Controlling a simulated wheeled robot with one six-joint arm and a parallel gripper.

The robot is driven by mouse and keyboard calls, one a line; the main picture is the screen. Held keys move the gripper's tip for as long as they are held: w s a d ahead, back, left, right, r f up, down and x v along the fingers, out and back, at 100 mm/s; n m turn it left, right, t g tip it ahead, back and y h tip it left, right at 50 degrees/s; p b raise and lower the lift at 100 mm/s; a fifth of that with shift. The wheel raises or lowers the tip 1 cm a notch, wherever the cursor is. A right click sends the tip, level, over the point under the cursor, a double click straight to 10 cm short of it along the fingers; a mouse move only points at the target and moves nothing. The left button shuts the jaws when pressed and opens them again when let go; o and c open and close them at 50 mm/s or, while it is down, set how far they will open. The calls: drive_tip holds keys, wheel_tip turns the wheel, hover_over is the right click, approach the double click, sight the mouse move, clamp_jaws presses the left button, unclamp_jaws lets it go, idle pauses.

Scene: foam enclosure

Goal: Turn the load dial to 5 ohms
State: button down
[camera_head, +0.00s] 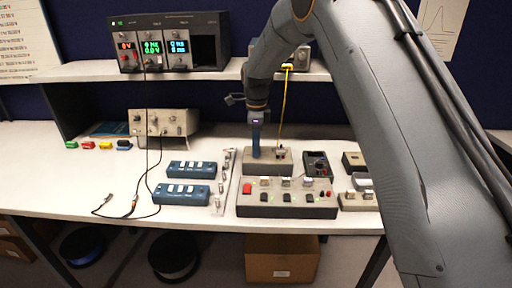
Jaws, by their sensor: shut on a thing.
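My gripper (256,154) points straight down with its blue fingers together at the left part of a small grey-beige box (273,167) on the bench. It is shut on a dial on top of this box. The fingers hide the dial, so its pointer and setting cannot be read. A small post or terminal (281,152) stands on the right part of the same box. A yellow cable (285,95) comes down from the shelf behind it. Ohm markings are too small to read.
A long switch panel (288,211) with a red button lies in front of the box. A dark meter-like unit (317,165) stands at its right. Two blue boxes (184,194) and a strip of connectors (222,184) lie left. The shelf (190,75) with instruments runs behind.

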drive_tip(key=shift+r, duration=0.1)
drive_tip(key=c, duration=1.5)
unclamp_jaws()
wheel_tip(320, 180, up, 8)
drive_tip(key=shift+f+b, duration=0.15)
drive_tip(key=shift+b, duration=1)
drive_tip(key=shift+d, duration=0.1)
